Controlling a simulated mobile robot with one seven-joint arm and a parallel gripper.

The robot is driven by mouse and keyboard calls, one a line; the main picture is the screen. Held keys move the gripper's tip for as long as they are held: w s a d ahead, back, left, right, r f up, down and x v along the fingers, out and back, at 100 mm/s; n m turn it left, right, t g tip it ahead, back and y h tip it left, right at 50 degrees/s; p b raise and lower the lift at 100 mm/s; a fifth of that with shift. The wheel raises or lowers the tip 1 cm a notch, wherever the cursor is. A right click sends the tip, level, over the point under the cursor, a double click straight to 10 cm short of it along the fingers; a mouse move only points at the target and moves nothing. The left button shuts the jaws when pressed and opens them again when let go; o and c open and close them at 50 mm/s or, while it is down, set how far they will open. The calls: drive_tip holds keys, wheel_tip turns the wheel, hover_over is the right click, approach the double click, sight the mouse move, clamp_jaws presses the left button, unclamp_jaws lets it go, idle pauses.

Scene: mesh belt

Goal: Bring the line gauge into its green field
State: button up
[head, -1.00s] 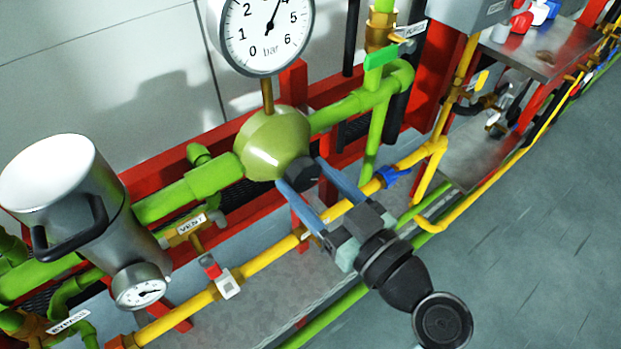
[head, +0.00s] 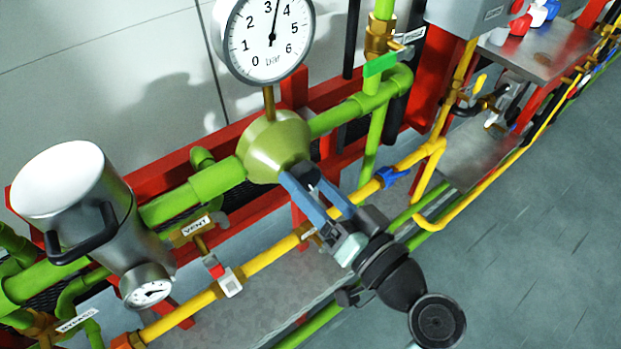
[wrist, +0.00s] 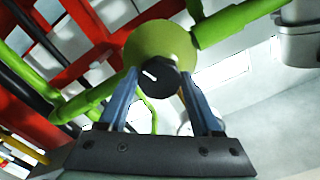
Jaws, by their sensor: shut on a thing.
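The line gauge (head: 267,58) is a round white bar dial numbered 0 to 6 in the head view. Its needle points between 3 and 4. The top rim is cut off, and I can make out no green field on the dial. Below it is a green valve body (head: 272,140) with a black knob, seen in the wrist view with a white mark (wrist: 158,78). My gripper (head: 302,186) has its two blue fingers on either side of this knob and is shut on it. The fingers partly hide the knob in the head view.
A steel canister (head: 75,195) with a black handle and small gauge (head: 150,292) stands left. A yellow pipe (head: 265,264) with a blue valve handle (head: 390,178) runs below my gripper. Red frame bars (head: 165,160) lie behind. Open grey floor (head: 530,230) is at right.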

drive_tip(key=shift+m, duration=0.6)
drive_tip(key=o, duration=1.4)
drive_tip(key=shift+s, duration=0.1)
drive_tip(key=b+v, duration=0.1)
drive_tip(key=v, duration=1.1)
drive_tip(key=shift+s+d, duration=0.25)
drive_tip(key=shift+s, duration=0.05)
drive_tip(key=shift+w, duration=0.1)
